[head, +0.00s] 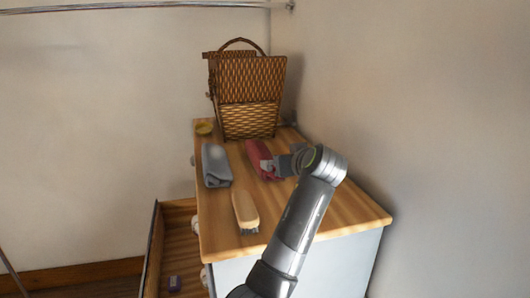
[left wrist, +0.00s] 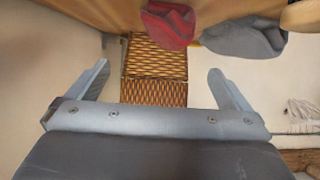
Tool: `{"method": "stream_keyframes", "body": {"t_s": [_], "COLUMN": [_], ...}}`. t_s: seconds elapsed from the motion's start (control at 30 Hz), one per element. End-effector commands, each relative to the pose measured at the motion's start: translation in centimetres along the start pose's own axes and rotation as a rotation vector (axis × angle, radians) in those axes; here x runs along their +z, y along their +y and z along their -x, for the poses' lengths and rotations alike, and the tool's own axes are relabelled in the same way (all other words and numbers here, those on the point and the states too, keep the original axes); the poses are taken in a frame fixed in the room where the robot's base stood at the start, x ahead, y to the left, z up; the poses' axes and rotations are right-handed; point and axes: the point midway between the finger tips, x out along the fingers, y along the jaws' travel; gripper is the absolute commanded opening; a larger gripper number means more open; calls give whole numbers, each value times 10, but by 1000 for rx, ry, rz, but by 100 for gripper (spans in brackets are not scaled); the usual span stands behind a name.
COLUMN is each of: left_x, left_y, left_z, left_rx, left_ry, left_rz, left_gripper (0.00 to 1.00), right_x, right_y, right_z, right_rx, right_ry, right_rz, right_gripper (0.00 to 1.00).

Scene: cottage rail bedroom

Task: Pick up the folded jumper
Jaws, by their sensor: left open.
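Two folded cloth items lie on the wooden dresser top (head: 330,208): a red one (head: 258,155) and a grey one (head: 215,165) to its left. I cannot tell for sure which is the jumper. My left gripper (head: 275,163) is at the right side of the red item and overlaps part of it in the head view. In the left wrist view the gripper (left wrist: 158,68) is open with nothing between its fingers. There the red item (left wrist: 168,27) and the grey item (left wrist: 245,38) lie beyond the fingertips. My right gripper is not in view.
A wicker basket (head: 250,95) stands at the back of the dresser, with a small yellow dish (head: 204,127) at its left. A wooden brush (head: 245,210) lies near the front. An open drawer (head: 178,240) sticks out left, holding a small purple item (head: 175,283). A wall (head: 430,130) rises at right.

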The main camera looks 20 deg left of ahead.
Motion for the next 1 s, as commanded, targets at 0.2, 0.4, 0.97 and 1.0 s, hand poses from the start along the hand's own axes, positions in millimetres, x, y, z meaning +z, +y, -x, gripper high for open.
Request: {"method": "stream_keyframes", "body": {"t_s": [0.2,0.4,0.97,1.0], "left_x": [-5,-2,-6,-6], "left_y": [-2,-1,-5,-4], "left_z": [-44,-70,-113,-116], "left_rx": [-5,-2,-3,-3], "left_ry": [-2,-1,-1,-1], "left_rz": [-4,-2,-3,-3], "left_gripper": [100,100,100,100], "right_x": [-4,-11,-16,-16], "right_y": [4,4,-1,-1], "right_z": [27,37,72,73], "right_rx": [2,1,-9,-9], "right_ry": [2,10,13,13], "right_rz": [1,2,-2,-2], "right_gripper": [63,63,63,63]}}
